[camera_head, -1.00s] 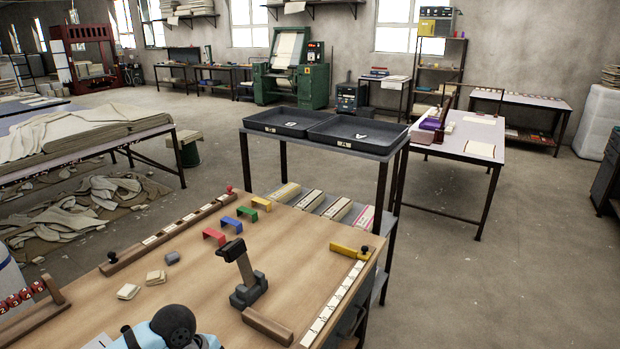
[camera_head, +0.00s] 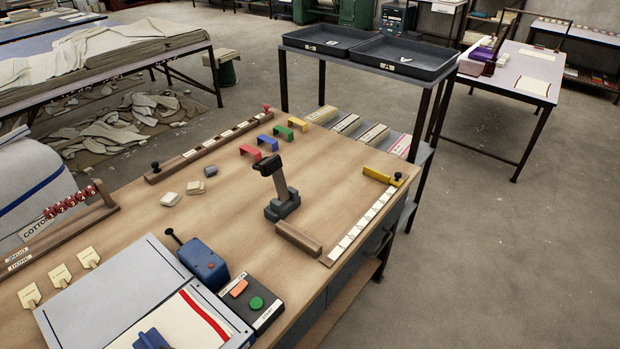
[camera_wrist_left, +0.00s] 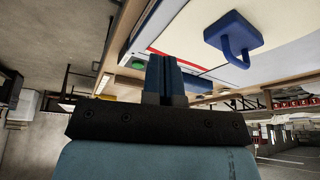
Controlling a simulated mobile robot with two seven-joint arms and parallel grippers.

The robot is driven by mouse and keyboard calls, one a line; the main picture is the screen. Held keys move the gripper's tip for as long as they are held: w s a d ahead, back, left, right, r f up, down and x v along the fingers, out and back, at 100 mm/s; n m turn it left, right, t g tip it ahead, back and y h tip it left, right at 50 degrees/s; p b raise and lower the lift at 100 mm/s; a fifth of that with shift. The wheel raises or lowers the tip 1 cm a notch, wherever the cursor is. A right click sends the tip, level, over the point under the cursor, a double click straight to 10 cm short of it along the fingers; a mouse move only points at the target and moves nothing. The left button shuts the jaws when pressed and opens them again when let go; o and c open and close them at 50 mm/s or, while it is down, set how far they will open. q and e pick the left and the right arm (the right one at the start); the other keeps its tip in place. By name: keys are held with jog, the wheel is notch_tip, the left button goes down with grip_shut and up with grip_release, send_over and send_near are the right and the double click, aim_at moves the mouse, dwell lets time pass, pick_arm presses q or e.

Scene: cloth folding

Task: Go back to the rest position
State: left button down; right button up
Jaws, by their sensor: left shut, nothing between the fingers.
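My left gripper (camera_wrist_left: 165,78) shows in the left wrist view, with its two dark blue fingers together and nothing between them. It is not in the head view. Beyond its fingers are a blue handle (camera_wrist_left: 235,38) on a pale sheet with a red stripe, and a green button (camera_wrist_left: 138,64). In the head view the pale sheet (camera_head: 165,325) lies on a grey board (camera_head: 110,287) at the lower left of the wooden worktable (camera_head: 235,225). My right gripper is in neither view.
A control box (camera_head: 250,300) with orange and green buttons and a blue device (camera_head: 203,264) stand by the board. A dark post-like tool (camera_head: 281,195) stands mid-table. Black trays (camera_head: 405,57) sit on a stand behind. The floor at right (camera_head: 480,260) is clear.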

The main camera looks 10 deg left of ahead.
pick_arm(q)
jog(key=w+d+f+t+p, duration=0.1)
jog(key=f+t, duration=0.1)
jog(key=w+d+f+t+h+p, duration=0.1)
jog(key=w+d+f, duration=0.1)
jog(key=f, duration=0.1)
jog(key=w+d+f+m+t+h+p, duration=0.1)
jog(key=w+d+f+t, duration=0.1)
jog(key=f, duration=0.1)
jog(key=shift+w+d+t, duration=0.25)
jog(key=shift+t, duration=0.05)
jog(key=shift+d+f+t+h, duration=0.4)
jog(key=shift+f+t, duration=0.15)
jog(key=shift+t, duration=0.05)
